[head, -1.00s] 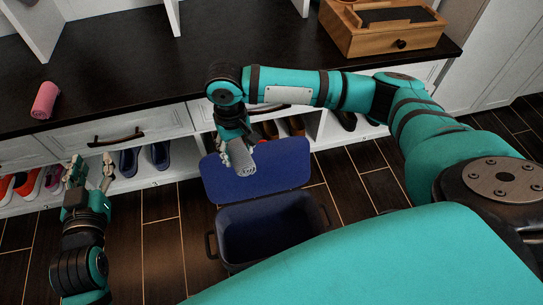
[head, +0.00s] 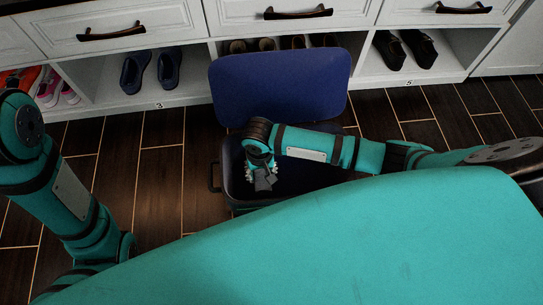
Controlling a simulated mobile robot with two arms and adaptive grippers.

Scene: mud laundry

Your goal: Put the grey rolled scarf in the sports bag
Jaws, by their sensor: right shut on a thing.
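The sports bag (head: 232,162) is dark blue and stands open on the floor in the head view, its lid (head: 280,88) raised at the back against the shelves. My right gripper (head: 262,176) is over the bag's opening, towards its left part, pointing down. It is shut on the grey rolled scarf (head: 265,183), whose end shows below the fingers. I cannot tell whether the scarf touches the bag's floor. My right forearm hides part of the bag's opening, and my own body covers its front. My left arm shows at the left, but its gripper is out of view.
White shoe shelves with drawers (head: 120,20) run behind the bag. Dark blue shoes (head: 150,70), pink shoes (head: 57,88) and dark brown shoes (head: 405,50) stand in them. The dark tiled floor (head: 165,190) left of the bag is clear.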

